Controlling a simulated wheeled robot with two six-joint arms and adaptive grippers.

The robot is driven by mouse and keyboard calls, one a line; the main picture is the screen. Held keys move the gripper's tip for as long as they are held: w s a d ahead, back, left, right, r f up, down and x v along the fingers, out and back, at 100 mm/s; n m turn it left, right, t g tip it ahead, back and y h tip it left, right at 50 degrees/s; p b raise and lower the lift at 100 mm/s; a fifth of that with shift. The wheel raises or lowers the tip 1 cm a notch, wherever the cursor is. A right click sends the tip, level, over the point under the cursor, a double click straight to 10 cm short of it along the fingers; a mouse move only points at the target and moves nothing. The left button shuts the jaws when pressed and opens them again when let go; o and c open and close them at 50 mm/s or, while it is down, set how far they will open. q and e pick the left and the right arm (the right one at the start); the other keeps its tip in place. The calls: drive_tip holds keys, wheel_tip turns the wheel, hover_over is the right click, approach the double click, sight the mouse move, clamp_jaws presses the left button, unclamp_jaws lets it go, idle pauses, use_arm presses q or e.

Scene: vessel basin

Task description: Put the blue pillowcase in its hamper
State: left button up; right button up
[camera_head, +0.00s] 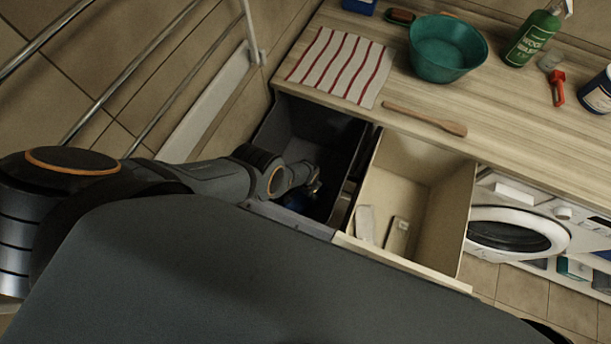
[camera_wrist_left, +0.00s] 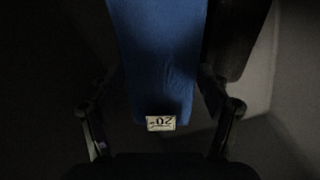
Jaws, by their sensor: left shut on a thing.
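The blue pillowcase (camera_wrist_left: 157,55) fills the middle of the left wrist view, with a small white tag marked with figures at its near edge. In the head view only a dark blue bit shows low in the dark grey hamper (camera_head: 266,128). My left gripper (camera_head: 312,187) reaches down inside this hamper; its fingers are on both sides of the cloth in the left wrist view, shut on the pillowcase. Deep shadow hides where the cloth's far end lies. A cream hamper (camera_head: 450,215) stands just right of the dark one. My right gripper is not in view.
A wooden counter (camera_head: 490,110) overhangs behind the hampers, with a striped cloth (camera_head: 340,65), teal basin (camera_head: 447,50), wooden spoon (camera_head: 425,118) and green bottle (camera_head: 533,38). A white washing machine (camera_head: 515,225) stands right. Metal rails (camera_head: 125,85) run at left.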

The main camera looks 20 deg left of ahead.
use_arm(q)
wheel_tip(320, 180, down, 8)
drive_tip(key=b, duration=0.6)
drive_tip(key=shift+f, duration=0.1)
drive_tip(key=shift+r, duration=0.2)
drive_tip(key=shift+f, duration=0.15)
drive_tip(key=o, duration=1.4)
drive_tip(key=shift+c, duration=0.2)
wheel_tip(320, 180, up, 13)
drive_tip(key=p, duration=1.2)
drive_tip(key=shift+f, duration=0.3)
